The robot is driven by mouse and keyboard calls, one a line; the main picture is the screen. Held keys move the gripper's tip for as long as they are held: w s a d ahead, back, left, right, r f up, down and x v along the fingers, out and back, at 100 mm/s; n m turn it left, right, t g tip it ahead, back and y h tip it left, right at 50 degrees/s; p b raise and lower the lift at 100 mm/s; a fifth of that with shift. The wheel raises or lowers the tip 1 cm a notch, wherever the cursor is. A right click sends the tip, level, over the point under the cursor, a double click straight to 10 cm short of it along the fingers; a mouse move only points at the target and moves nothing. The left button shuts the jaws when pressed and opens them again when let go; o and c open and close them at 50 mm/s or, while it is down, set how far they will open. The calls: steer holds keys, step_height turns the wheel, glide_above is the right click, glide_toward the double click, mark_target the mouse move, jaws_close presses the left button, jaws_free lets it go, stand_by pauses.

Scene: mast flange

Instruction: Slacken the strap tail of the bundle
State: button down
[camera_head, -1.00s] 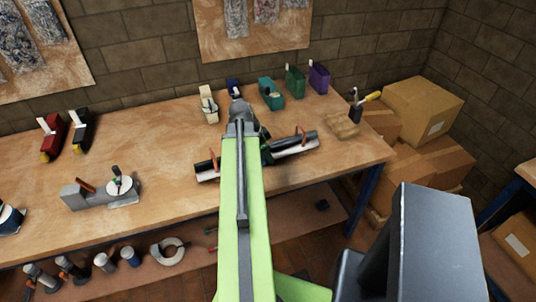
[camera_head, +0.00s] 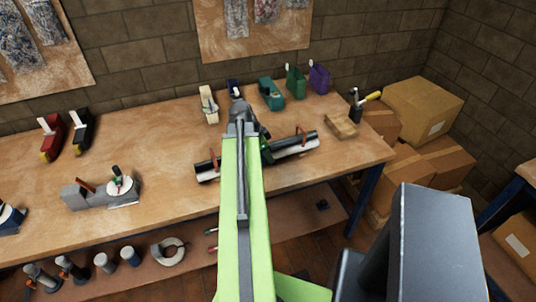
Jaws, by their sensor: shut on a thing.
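The bundle (camera_head: 295,147) lies on the workbench, a dark rod or pipe along a pale base with a reddish-orange clamp or handle near each end. A green part shows at its middle, beside my arm. My green arm reaches across the bench, and its grey end with my gripper (camera_head: 256,130) is at the bundle's middle. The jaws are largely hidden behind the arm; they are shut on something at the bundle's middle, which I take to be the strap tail. The strap tail itself cannot be made out.
The workbench (camera_head: 150,130) has a red and a black tool at left and a grey fixture (camera_head: 100,193) at front left. Several coloured holders (camera_head: 295,83) stand at the back. Cardboard boxes (camera_head: 425,105) fill the right corner.

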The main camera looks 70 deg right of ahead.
stand_by(0.3)
steer(key=shift+w+d, duration=1)
steer(key=shift+d, duration=0.1)
steer(key=c, duration=1.2)
jaws_free()
steer(key=shift+a, duration=0.1)
steer(key=p+v, duration=1.6)
steer(key=v, duration=0.1)
steer(key=shift+w+r, duration=0.1)
